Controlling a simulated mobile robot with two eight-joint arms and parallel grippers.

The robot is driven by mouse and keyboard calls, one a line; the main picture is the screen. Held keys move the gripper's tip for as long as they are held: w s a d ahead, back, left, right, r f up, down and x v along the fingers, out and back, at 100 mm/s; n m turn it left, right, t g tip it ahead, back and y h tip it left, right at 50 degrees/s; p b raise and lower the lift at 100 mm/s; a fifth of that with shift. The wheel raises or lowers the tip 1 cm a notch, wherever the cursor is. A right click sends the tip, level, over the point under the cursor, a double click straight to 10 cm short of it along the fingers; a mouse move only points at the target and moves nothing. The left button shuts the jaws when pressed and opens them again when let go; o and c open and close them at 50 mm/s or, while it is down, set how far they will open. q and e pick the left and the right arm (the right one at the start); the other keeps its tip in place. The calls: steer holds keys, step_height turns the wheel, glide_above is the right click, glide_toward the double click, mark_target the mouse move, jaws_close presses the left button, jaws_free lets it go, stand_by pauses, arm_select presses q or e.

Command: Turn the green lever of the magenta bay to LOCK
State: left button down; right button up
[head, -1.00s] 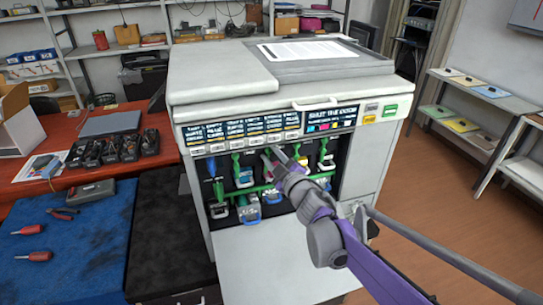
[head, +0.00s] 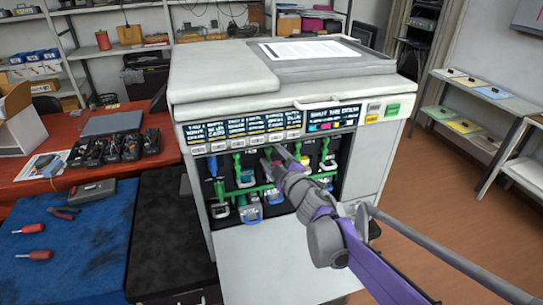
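The open printer (head: 205,218) shows a dark bay area with a row of upright levers under a strip of labels. A green lever (head: 237,164) stands left of my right gripper, and another green lever (head: 325,148) stands to its right. A blue lever (head: 212,166) is at the far left. My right gripper (head: 274,155) reaches into the front of the bays at the middle of the row. It hides the lever and bay behind it, and I cannot tell whether its fingers touch a lever. Which bay is magenta is too small to tell. My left gripper is not in view.
A lowered pale door (head: 270,265) extends below the bays. Coloured cartridge ends (head: 249,212) sit in the lower row. A red table (head: 115,172) with black items and a blue mat (head: 75,245) with tools are at the left. The floor at the right is clear.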

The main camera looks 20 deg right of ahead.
steer(key=s+d+b, duration=0.1)
steer(key=s+d, duration=0.1)
steer(key=s, duration=0.8)
steer(key=shift+s+r, duration=0.15)
steer(key=shift+s, duration=0.15)
